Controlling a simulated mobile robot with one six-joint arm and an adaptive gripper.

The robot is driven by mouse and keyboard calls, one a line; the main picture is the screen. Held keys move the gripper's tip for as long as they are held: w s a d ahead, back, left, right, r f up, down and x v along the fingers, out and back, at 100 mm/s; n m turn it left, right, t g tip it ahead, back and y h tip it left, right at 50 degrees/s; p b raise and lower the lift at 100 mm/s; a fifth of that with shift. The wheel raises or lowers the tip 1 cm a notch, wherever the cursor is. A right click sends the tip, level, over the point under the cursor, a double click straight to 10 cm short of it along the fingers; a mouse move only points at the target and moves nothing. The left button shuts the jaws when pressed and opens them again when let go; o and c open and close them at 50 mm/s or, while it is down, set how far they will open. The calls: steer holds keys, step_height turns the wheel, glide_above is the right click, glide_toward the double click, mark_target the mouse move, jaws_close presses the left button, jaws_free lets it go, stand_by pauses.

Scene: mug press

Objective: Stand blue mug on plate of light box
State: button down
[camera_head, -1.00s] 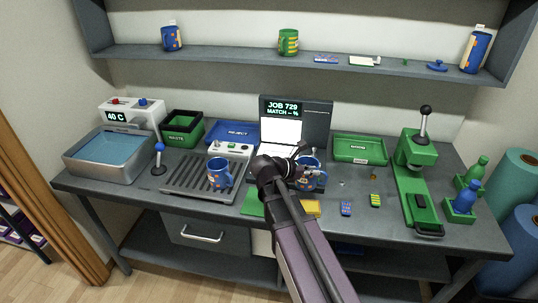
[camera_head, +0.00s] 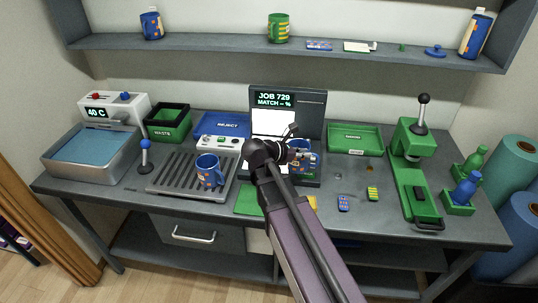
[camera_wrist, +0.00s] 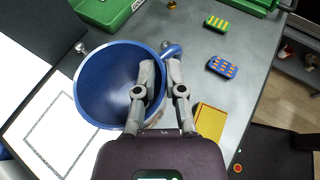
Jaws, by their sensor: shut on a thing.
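My gripper (camera_wrist: 163,98) is shut on the wall of a blue mug (camera_wrist: 108,85), one finger inside and one outside. The mug's open mouth faces the wrist camera and its inside looks empty. In the head view this patterned mug (camera_head: 308,170) is in front of the light box (camera_head: 313,112), partly hidden by my arm. In the wrist view a white plate with a thin rectangle outline (camera_wrist: 42,133) lies left of the mug. The mug's rim overlaps the plate's edge in the picture; I cannot tell its height. A second blue mug (camera_head: 209,171) stands on the slotted grate.
A green tray (camera_head: 355,140) and a green press (camera_head: 415,160) stand to the right. A blue reject tray (camera_head: 222,124) and a water basin (camera_head: 92,158) are at left. Small patterned pieces (camera_head: 343,203) and a green mat (camera_head: 248,201) lie near the front edge.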

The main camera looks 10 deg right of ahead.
steer(key=shift+a, duration=0.1)
steer(key=w+a+n+t+y, duration=0.1)
steer(key=w+a+n+t, duration=0.1)
steer(key=a, duration=1.5)
steer(key=shift+w+n, duration=0.3)
steer(key=shift+w, duration=0.1)
steer(key=shift+d, duration=0.1)
steer(key=shift+s+f, duration=0.1)
steer(key=shift+s, duration=0.1)
